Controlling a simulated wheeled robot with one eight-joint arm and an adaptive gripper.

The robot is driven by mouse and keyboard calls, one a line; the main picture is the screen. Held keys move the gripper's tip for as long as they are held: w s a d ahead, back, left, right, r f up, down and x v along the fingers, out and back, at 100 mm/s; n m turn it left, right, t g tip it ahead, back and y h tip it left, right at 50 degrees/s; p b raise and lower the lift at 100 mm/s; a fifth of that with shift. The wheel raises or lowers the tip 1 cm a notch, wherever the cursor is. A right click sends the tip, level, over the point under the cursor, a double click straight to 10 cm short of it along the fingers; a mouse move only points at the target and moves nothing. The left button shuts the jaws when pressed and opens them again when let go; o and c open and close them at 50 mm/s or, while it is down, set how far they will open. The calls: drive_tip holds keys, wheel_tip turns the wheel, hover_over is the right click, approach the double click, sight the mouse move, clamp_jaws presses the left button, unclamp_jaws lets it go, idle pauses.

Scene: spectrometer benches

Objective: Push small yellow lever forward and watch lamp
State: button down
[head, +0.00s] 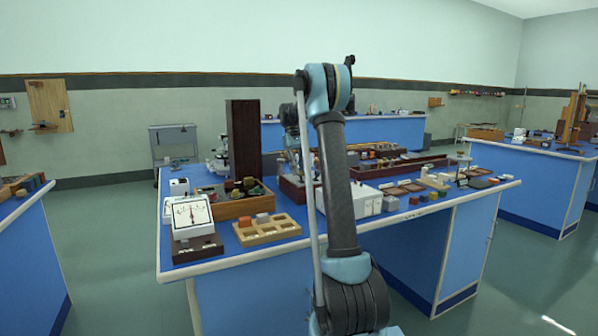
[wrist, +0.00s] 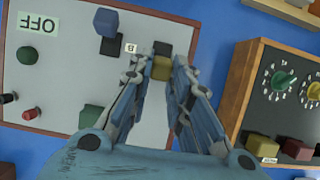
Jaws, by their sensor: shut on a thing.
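In the wrist view my gripper (wrist: 162,88) is shut on the small yellow lever (wrist: 162,68), its fingers on either side of it. A dark block (wrist: 161,47) shows just beyond the lever. The lever is at the right edge of a light grey panel (wrist: 65,75), near a small label marked B. A dark green dome (wrist: 27,55), perhaps the lamp, sits beside an OFF plate (wrist: 38,24) and looks unlit.
On the panel are a blue-purple block (wrist: 105,21), a green block (wrist: 92,116) and red and black terminals. In the head view the blue bench (head: 290,248) is crowded with trays and instruments.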

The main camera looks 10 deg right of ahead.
drive_tip(key=shift+w, duration=0.15)
idle(0.5)
drive_tip(key=c, duration=1.5)
unclamp_jaws()
drive_tip(key=shift+f, duration=0.1)
drive_tip(key=v, duration=1.2)
drive_tip(key=shift+w+a+f, duration=0.1)
drive_tip(key=shift+w+f, duration=0.05)
drive_tip(key=shift+w, duration=0.1)
